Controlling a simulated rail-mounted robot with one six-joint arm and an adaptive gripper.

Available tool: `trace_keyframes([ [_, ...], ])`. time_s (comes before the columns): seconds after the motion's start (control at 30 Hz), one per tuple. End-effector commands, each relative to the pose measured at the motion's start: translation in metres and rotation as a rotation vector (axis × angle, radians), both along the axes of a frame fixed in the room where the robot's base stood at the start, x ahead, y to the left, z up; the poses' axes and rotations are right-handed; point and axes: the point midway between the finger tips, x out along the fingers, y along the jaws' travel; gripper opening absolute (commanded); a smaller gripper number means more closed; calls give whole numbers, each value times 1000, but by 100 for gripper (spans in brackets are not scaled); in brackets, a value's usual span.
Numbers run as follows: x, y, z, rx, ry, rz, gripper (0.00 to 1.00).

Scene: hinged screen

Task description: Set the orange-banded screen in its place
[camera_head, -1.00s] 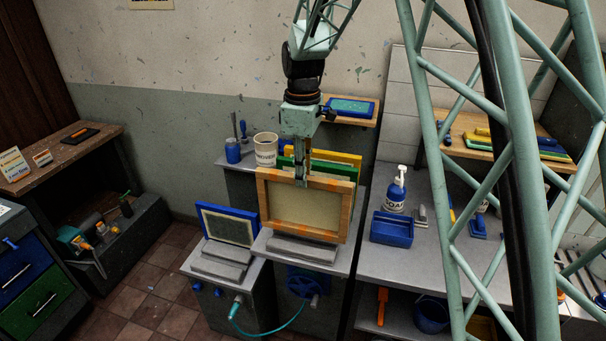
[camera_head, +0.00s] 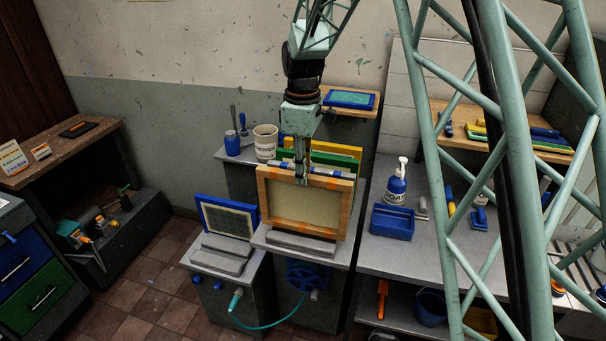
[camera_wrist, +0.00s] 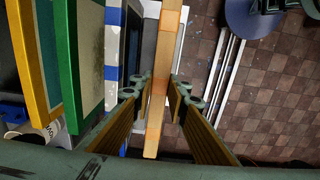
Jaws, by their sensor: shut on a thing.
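The orange-banded screen (camera_head: 305,205), a wooden frame with orange bands and a pale mesh, stands upright over the middle grey stand (camera_head: 262,234) in the head view. My gripper (camera_head: 301,179) points down and is shut on its top edge. The wrist view shows the wooden edge (camera_wrist: 163,75) between the two fingers. The screen's lower edge is just behind grey blocks (camera_head: 300,244); I cannot tell whether it touches the stand.
Close behind the held screen stand a blue-and-white banded screen (camera_head: 335,171), a green screen (camera_head: 283,154) and a yellow screen (camera_head: 340,148). A blue screen (camera_head: 228,218) leans at the left. A soap bottle (camera_head: 397,187) and a blue bin (camera_head: 392,222) stand on the right counter.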

Motion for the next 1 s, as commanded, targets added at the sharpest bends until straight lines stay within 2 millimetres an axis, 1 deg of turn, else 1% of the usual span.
trace_keyframes([
  [0.47,0,0,-1,0,0,0,3],
  [1.0,0,0,-10,0,-1,0,3],
])
